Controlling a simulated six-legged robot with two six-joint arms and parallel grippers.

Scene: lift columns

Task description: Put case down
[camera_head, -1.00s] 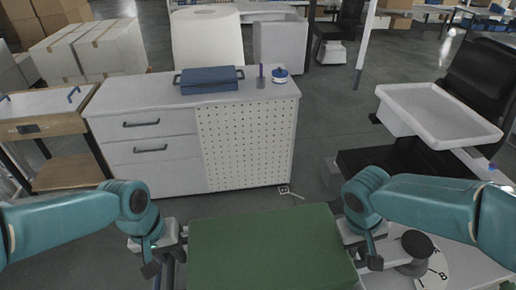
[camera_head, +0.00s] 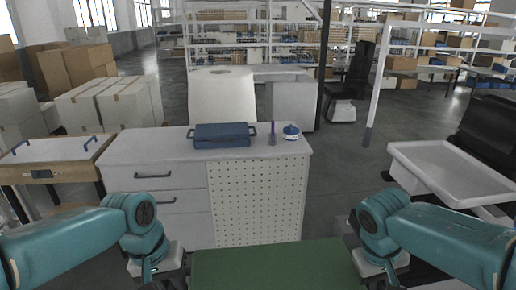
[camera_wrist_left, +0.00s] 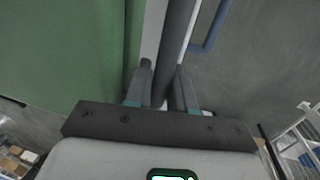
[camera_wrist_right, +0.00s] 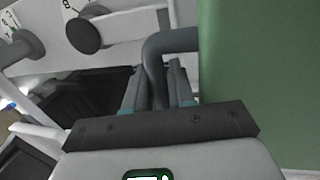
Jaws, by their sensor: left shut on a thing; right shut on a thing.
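The green case (camera_head: 275,268) shows at the bottom middle of the head view, between my two arms; its lower part is cut off. It also fills the left side of the left wrist view (camera_wrist_left: 60,50) and the right side of the right wrist view (camera_wrist_right: 260,70). My left gripper (camera_wrist_left: 163,82) is shut on a dark grey bar handle at the case's left side. My right gripper (camera_wrist_right: 158,80) is shut on a bent grey handle at its right side. What lies under the case is hidden in the head view.
A white cabinet (camera_head: 160,220) with a pegboard front stands ahead. On its top are a blue case (camera_head: 222,135), a purple-blue upright item (camera_head: 273,134) and a blue-and-white round pot (camera_head: 291,133). A white tray (camera_head: 445,168) is at right, a wooden-edged table (camera_head: 50,172) at left.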

